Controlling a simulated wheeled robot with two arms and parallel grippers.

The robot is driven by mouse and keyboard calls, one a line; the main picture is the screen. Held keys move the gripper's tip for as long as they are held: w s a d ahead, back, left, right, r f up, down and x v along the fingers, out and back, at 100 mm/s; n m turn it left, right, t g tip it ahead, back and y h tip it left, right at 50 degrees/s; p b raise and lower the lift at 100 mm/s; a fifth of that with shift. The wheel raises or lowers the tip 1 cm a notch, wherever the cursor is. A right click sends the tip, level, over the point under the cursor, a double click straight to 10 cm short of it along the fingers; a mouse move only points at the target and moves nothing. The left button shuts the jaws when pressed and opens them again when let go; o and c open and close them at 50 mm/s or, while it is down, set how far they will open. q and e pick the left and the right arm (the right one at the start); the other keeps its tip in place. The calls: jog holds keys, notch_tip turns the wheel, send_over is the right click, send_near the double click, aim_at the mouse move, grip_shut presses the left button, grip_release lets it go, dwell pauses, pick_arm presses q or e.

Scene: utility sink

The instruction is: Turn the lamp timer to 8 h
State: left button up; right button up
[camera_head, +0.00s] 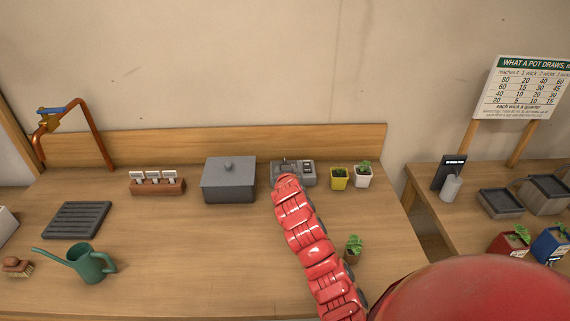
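A small grey box with details on its top (308,171), which looks like the lamp timer, stands at the back of the wooden bench, near the wall. A red arm of mine, which looks like my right arm, reaches up from the lower right to the box's front left. Its end, where my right gripper (287,178) is, covers part of the box. The fingers are too small and hidden to tell whether they are open or touch a knob. The dial's setting cannot be read. My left gripper is not in view.
A grey lidded box (229,182) stands just left of the timer. Yellow (339,179) and white (363,178) plant pots stand right of it. Another seedling pot (353,249) is beside my arm. A green watering can (88,263) is at front left. The front middle is clear.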

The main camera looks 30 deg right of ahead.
aim_at(285, 163)
jog(key=p+x, duration=0.1)
jog(key=x, duration=0.4)
jog(key=shift+w+d, duration=0.15)
jog(key=shift+w, duration=0.1)
jog(key=shift+w+d+f, duration=0.15)
jog(key=shift+w+f, duration=0.1)
jog(key=shift+f, duration=0.05)
jog(key=shift+c, duration=0.2)
grip_shut()
